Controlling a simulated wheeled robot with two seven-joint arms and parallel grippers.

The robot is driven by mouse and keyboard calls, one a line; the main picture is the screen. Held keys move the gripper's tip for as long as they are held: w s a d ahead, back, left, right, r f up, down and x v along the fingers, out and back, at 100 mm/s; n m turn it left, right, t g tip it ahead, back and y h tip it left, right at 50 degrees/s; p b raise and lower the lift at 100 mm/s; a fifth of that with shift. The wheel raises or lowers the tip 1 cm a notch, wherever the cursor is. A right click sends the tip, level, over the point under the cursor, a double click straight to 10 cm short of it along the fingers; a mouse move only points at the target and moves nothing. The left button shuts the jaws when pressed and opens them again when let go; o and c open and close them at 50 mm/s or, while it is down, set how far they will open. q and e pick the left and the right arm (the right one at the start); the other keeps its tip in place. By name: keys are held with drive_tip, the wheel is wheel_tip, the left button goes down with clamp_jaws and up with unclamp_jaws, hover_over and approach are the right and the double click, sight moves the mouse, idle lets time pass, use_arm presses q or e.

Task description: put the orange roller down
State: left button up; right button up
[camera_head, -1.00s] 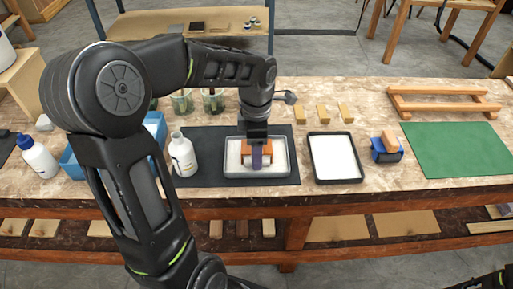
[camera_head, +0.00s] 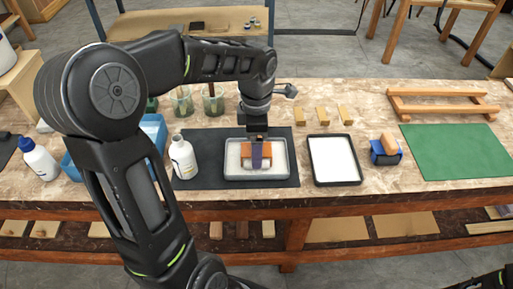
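The orange roller (camera_head: 248,151), with a purple middle part and a paler lower edge, is in or just over the grey-rimmed tray (camera_head: 230,171) of white material. Whether it touches the tray's contents is unclear. My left gripper (camera_head: 258,138) points straight down at the roller's top from above. Its fingers are small and dark against the roller, so I cannot tell whether they grip it. My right gripper is out of view; only a dark bit of my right arm shows at the bottom right corner.
The tray lies on a dark mat (camera_head: 210,178), with a white bottle (camera_head: 183,158) at its left. A second white-filled tray (camera_head: 334,160), a blue item with a wooden block (camera_head: 386,150) and a green mat (camera_head: 455,150) are to the right. Several wooden blocks (camera_head: 323,116) lie behind.

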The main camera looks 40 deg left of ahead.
use_arm(q)
wheel_tip(320, 180, up, 10)
drive_tip(key=shift+r, duration=0.1)
idle(0.9)
